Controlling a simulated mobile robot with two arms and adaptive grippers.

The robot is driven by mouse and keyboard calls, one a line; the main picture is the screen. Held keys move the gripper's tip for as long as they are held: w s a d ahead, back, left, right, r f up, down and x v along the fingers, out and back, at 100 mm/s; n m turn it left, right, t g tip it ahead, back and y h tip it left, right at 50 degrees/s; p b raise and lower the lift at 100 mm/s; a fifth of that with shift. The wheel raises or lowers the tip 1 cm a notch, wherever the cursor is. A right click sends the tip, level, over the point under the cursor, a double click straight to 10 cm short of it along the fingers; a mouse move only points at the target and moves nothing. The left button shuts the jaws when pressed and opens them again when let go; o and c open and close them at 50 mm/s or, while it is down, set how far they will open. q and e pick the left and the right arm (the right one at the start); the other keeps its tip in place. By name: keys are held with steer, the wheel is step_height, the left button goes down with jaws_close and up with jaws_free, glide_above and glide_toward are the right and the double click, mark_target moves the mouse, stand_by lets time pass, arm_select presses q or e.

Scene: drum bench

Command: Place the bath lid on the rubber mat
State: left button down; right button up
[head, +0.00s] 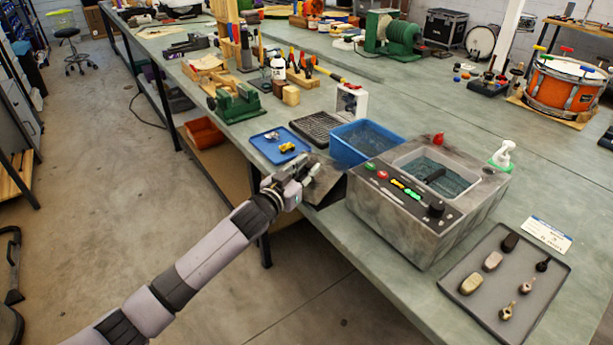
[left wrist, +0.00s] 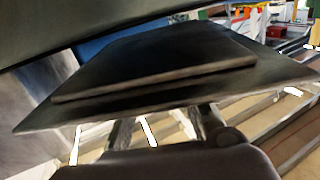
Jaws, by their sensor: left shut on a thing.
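The bath lid (head: 326,183) is a dark grey plate held at the bench's front edge, left of the open bath (head: 462,207). My left gripper (head: 303,174) is shut on the lid. In the left wrist view the lid (left wrist: 155,68) fills the upper middle as a stepped dark plate, above the fingers (left wrist: 165,128); the exact grip contact is hidden. The black ribbed rubber mat (head: 306,127) lies flat on the bench beyond the lid, with nothing seen on it. My right gripper is not in view.
A blue tray (head: 262,150) with small parts lies left of the mat. A blue basin (head: 364,142) stands to its right, close to the bath. A white stand (head: 351,101) is behind the mat. A grey tray (head: 478,311) with several small pieces lies at the right.

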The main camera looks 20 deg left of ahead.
arm_select(q)
steer(key=shift+f, duration=0.95)
steer(key=shift+f, duration=0.1)
steer(key=c, duration=1.4)
jaws_free()
steer(key=v, duration=1.2)
